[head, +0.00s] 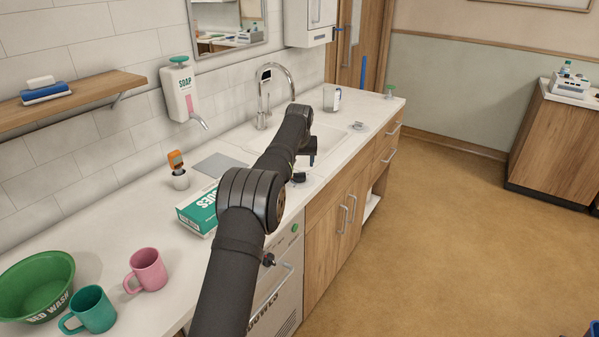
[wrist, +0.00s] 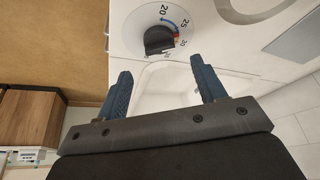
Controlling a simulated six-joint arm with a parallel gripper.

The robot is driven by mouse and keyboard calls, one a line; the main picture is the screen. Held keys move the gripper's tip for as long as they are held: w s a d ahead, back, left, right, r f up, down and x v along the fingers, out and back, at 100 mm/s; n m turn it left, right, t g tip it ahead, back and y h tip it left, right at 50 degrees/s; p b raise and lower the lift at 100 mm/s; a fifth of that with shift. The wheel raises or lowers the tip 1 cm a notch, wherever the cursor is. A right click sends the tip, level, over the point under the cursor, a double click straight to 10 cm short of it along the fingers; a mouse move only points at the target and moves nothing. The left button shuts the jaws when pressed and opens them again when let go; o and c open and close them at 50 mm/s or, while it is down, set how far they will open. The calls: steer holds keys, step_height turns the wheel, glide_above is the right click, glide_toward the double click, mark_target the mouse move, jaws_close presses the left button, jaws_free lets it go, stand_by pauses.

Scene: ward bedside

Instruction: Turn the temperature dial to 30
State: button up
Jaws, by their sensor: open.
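The temperature dial (wrist: 158,40) is a black knob on a round white plate, seen in the wrist view beyond my fingertips. Numbers including 20, 25 and 30 ring it, with a blue and a red arc; which mark the knob points to is unclear. The fingers do not touch the dial.
The sink and its tap (head: 275,90) lie behind my arm. A tissue box (head: 197,207), pink mug (head: 147,270), teal mug (head: 92,309) and green bowl (head: 37,283) stand on the near counter. A lidded cup (head: 332,99) stands farther along.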

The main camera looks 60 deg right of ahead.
mark_target(299, 173)
steer(key=x, duration=0.6)
steer(key=shift+w+d+f, duration=0.1)
steer(key=shift+d+f, duration=0.05)
steer(key=shift+f, duration=0.05)
steer(key=c, duration=1)
